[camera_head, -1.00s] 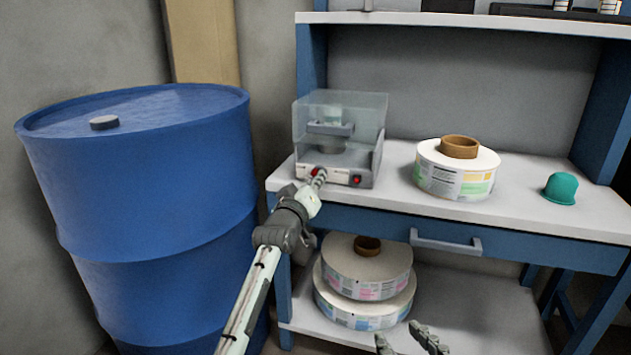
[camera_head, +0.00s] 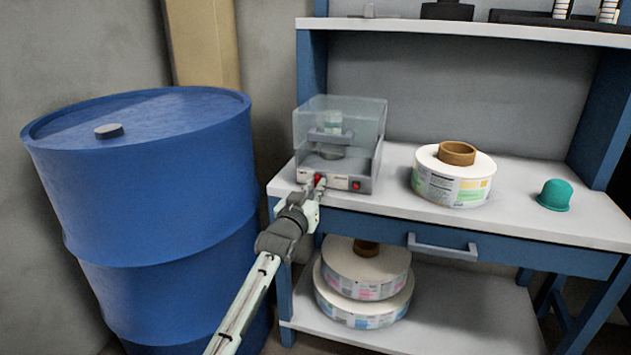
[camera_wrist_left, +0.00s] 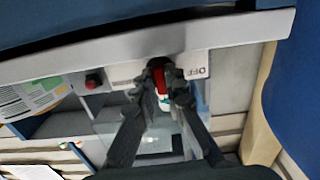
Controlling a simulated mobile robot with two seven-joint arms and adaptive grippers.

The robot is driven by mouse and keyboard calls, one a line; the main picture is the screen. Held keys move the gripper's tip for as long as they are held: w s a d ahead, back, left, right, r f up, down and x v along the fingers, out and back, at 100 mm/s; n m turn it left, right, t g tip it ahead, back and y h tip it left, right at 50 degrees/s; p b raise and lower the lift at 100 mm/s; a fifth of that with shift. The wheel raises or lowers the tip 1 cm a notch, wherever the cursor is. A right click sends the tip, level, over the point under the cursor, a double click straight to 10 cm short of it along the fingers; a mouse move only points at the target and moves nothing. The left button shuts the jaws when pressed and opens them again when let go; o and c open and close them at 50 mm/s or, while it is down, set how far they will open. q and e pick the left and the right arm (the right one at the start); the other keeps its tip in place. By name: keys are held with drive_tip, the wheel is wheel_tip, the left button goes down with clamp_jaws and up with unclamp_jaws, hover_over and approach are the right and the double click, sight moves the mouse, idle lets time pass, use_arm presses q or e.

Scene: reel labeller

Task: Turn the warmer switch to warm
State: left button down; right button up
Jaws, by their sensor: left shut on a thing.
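The warmer (camera_head: 338,182) is a grey box with a clear cover at the left end of the bench top. Its red switch (camera_head: 318,177) is on the left of the front panel. My left gripper (camera_head: 319,188) is at that panel, its fingers shut on the switch. In the left wrist view the red switch (camera_wrist_left: 158,80) shows between the two fingertips (camera_wrist_left: 162,92), beside an upside-down OFF label. The fingers partly hide the switch, so I cannot tell its exact setting. My right gripper is not in view.
A red button (camera_head: 356,185) sits to the right on the same panel. A label reel (camera_head: 452,180) and a green dome (camera_head: 555,195) stand on the bench. Reels (camera_head: 365,275) lie on the shelf below. A blue drum (camera_head: 150,200) stands close on the left.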

use_arm(q)
drive_tip(key=m+p, duration=0.1)
drive_tip(key=m, duration=0.2)
drive_tip(key=shift+r, duration=0.1)
drive_tip(key=shift+a+m, duration=0.1)
drive_tip(key=shift+m, duration=1)
drive_tip(key=shift+m+p, duration=0.35)
drive_tip(key=shift+m, duration=0.75)
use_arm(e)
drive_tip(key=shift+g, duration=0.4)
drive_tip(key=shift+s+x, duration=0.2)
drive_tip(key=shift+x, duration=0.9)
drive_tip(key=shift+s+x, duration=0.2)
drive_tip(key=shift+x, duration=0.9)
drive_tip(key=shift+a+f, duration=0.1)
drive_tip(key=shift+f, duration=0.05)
use_arm(q)
drive_tip(key=c, duration=1.9)
unclamp_jaws()
drive_tip(key=shift+w, duration=0.1)
drive_tip(key=shift+o, duration=0.2)
drive_tip(key=v, duration=1.2)
